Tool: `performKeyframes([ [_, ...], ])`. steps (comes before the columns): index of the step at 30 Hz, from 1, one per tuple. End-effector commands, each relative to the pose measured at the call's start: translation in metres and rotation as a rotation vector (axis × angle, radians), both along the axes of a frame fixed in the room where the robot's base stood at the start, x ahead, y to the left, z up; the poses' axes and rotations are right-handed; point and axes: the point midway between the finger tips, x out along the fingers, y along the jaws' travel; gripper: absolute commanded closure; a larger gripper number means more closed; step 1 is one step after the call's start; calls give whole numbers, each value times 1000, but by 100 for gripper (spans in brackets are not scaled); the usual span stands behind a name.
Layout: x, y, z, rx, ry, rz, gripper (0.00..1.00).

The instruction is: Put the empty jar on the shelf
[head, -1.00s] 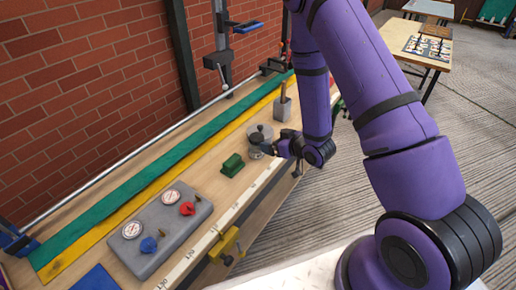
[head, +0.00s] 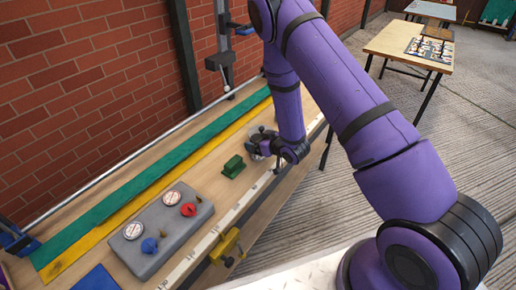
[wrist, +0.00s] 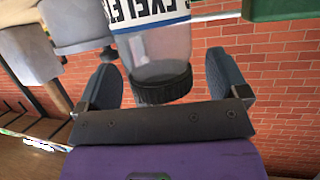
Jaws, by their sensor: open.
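A clear jar (wrist: 162,60) with a white and blue label, partly readable as "EYELET", and a black ribbed lid (wrist: 162,86) shows in the wrist view. Its see-through part between label and lid shows no contents. My gripper (wrist: 164,80) is open, with one dark finger on each side of the jar's lidded end and gaps between. In the head view, my gripper (head: 262,143) is low over the workbench (head: 225,205), just beyond a green block (head: 233,166). The jar is mostly hidden there by the gripper. I cannot make out a shelf.
A grey panel (head: 165,238) with red and blue knobs lies on the bench nearer me. Green and yellow strips run along the bench, with a brick wall behind. A yellow clamp (head: 225,245) sits at the front edge. Grey containers (wrist: 30,55) stand left in the wrist view.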

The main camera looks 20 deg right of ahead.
Motion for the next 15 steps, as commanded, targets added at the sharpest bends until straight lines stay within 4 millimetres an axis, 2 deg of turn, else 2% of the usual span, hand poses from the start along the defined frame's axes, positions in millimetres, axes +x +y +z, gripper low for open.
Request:
performKeyframes([
  [3,7,4,-3,0,0,1,8],
  [10,7,4,-4,0,1,0,8],
  [11,7,4,-3,0,1,0,12],
  [15,7,4,-3,0,0,0,44],
])
